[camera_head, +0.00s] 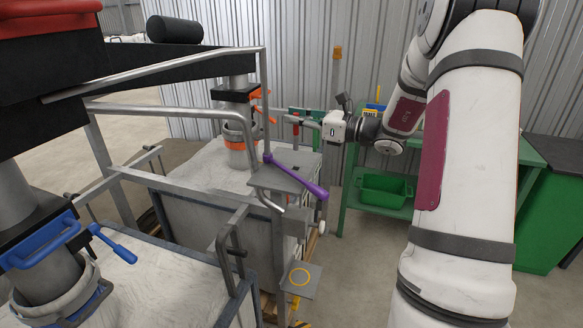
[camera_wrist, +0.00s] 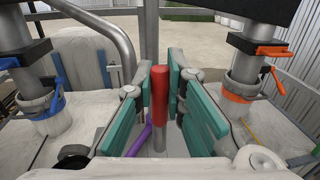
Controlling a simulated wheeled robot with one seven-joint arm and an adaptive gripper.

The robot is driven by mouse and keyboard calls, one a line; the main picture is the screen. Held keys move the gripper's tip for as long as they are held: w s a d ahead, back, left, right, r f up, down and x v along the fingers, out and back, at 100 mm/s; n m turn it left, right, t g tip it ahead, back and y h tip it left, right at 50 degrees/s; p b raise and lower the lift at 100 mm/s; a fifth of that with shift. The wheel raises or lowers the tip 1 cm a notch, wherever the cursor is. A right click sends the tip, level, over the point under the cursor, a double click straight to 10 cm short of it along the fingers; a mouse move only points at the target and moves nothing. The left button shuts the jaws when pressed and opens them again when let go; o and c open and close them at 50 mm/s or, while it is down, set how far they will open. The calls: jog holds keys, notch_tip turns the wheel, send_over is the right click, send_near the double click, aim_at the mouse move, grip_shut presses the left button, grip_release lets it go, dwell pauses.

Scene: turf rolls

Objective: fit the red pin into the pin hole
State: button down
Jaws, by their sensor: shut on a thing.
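The red pin (camera_wrist: 160,92) stands between the teal finger pads in the wrist view, its red grip up and its bare metal shank (camera_wrist: 159,140) below. My gripper (camera_head: 301,122) is shut on it, reaching in from the right above a small grey steel plate (camera_head: 277,179). In the head view the pin (camera_head: 296,126) is small and partly hidden by the fingers. The pin appears roughly upright and above the plate. I cannot make out the pin hole in either view, nor whether the shank's lower end touches anything.
A purple-handled lever (camera_head: 303,178) lies across the plate; it also shows in the wrist view (camera_wrist: 138,141). Bent metal rails (camera_head: 170,107) run close by on the left. A lower plate with a yellow ring (camera_head: 300,276) hangs below. A green bench (camera_head: 376,207) with a bin stands behind.

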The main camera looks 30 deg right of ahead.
aim_at(296, 150)
jog(key=f+b, duration=0.2)
jog(key=f, duration=0.3)
jog(key=shift+w, duration=0.2)
notch_tip(296, 150, down, 5)
jog(key=b, duration=0.3)
jog(key=shift+s+r, duration=0.15)
jog(key=c, duration=2.1)
grip_release()
jog(key=shift+f, duration=0.2)
jog(key=o, duration=0.4)
jog(key=shift+o, duration=0.2)
jog(key=shift+r, duration=0.15)
